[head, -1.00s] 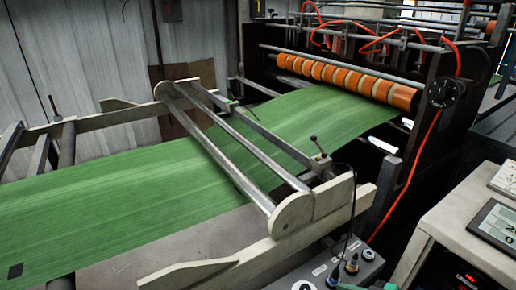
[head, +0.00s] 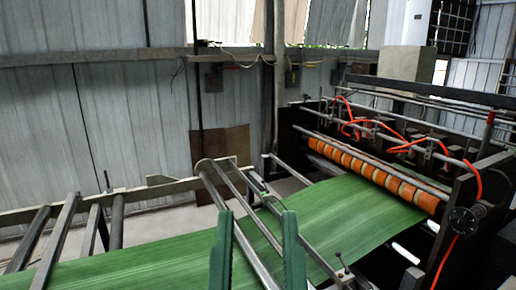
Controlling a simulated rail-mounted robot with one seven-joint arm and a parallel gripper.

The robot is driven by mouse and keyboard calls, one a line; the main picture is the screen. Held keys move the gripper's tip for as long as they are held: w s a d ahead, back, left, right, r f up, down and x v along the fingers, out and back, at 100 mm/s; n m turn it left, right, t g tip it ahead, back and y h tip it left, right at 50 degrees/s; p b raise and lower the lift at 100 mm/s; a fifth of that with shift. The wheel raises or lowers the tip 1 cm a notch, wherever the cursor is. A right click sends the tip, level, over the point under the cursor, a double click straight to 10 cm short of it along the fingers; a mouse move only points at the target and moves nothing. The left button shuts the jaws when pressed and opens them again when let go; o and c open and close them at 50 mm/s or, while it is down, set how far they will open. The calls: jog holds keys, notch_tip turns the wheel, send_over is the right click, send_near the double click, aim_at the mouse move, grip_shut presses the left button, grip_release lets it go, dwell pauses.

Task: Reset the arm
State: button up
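My gripper (head: 257,214) shows at the bottom middle of the head view as two dark green upright fingers. They stand well apart, with nothing between them, so it is open and empty. Behind it, the green woven web (head: 345,215) runs from the lower left up to the rollers at the right. I cannot tell how far the fingers are from the web. The rest of my arm is out of view.
Steel bars (head: 240,222) cross above the web near my gripper. The orange-banded roller (head: 375,172) sits in a dark machine frame with orange hoses (head: 408,146). A corrugated wall (head: 135,125) stands behind.

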notch_tip(320, 180, up, 24)
jog(key=p, duration=1.9)
jog(key=shift+a+f+p, duration=0.15)
jog(key=shift+a+p, duration=0.05)
jog(key=shift+p, duration=0.15)
